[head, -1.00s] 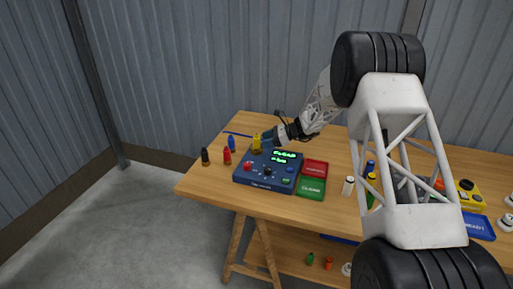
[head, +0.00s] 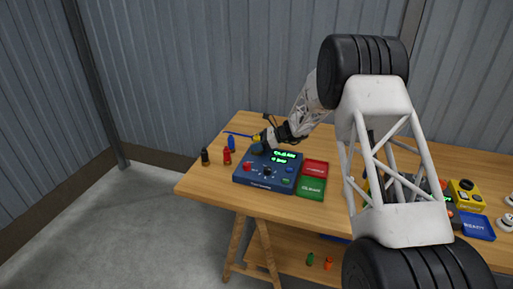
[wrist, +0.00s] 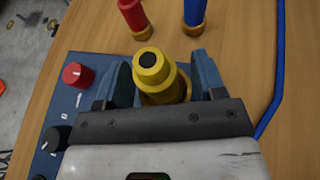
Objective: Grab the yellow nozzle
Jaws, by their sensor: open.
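The yellow nozzle (wrist: 152,72) stands between the two blue fingers of my gripper (wrist: 163,80) in the wrist view. The fingers are apart, one on each side of it. A gap shows on the nozzle's right; on its left the finger is very close, and I cannot tell if it touches. In the head view my gripper (head: 260,145) is at the back left of the blue control box (head: 266,177) and hides most of the nozzle; only a bit of yellow shows.
A red nozzle (head: 227,156), a blue nozzle (head: 231,144) and a black one (head: 205,157) stand to the left on the wooden table (head: 210,182). A red tray (head: 315,168) and a green tray (head: 311,187) lie right of the box. A blue strip (wrist: 277,70) runs behind.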

